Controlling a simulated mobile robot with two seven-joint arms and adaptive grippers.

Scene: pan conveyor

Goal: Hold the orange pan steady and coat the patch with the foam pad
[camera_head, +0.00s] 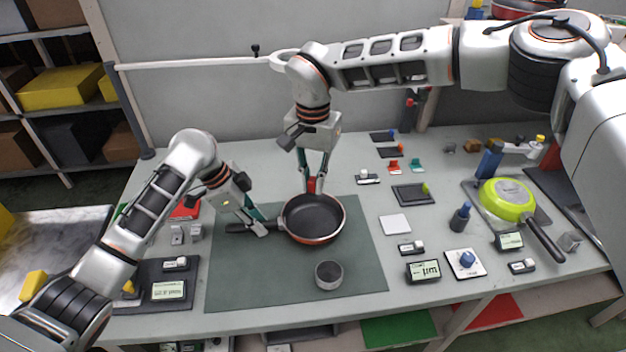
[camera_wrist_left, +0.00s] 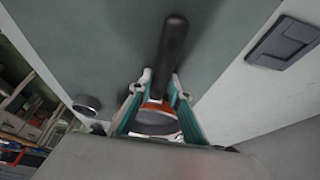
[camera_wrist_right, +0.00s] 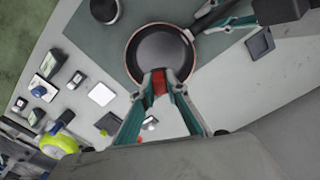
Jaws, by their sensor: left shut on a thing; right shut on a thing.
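The orange pan (camera_head: 312,219), orange outside with a dark inside, sits on the dark green mat (camera_head: 245,285), its black handle (camera_head: 242,228) pointing left. My left gripper (camera_head: 260,226) is shut on the handle near the pan body; the left wrist view shows the handle (camera_wrist_left: 172,45) between its fingers. My right gripper (camera_head: 313,180) points down at the far rim of the pan. It is shut on a small red block (camera_wrist_right: 158,83), which I take to be the foam pad. The block's underside and any contact with the pan are hidden. I cannot make out a patch inside the pan (camera_wrist_right: 160,52).
A grey cup (camera_head: 329,275) stands on the mat in front of the pan. A lime green pan (camera_head: 507,199) lies at the right. Between them are a white square (camera_head: 395,224), a dark tray (camera_head: 413,195) and several small devices. The mat's front left is clear.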

